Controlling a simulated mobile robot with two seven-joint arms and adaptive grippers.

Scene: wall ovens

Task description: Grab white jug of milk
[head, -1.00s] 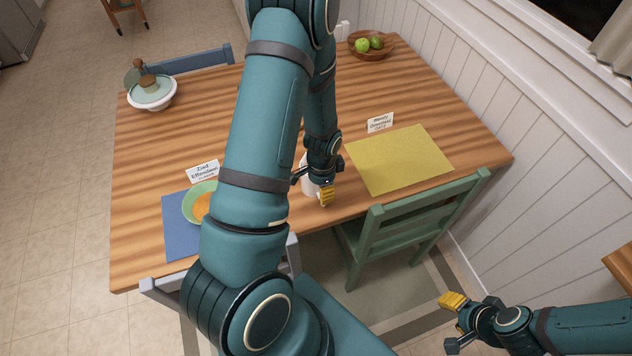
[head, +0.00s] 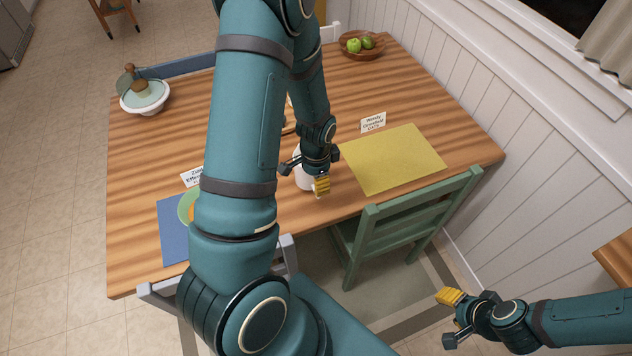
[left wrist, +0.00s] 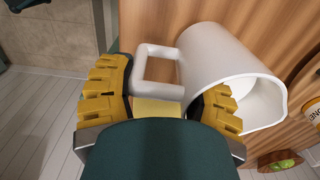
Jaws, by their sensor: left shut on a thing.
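The white jug (left wrist: 235,80) fills the right half of the left wrist view, with its squared handle toward my left gripper (left wrist: 160,98). My left gripper is shut on the jug, its yellow finger pads on either side of the handle area. The exact contact is partly hidden by the gripper body. In the head view the jug (head: 304,178) stands near the table's front edge, mostly hidden behind my left gripper (head: 318,175).
A green chair (head: 410,225) stands at the front. A panelled wall (head: 430,75) borders the right side.

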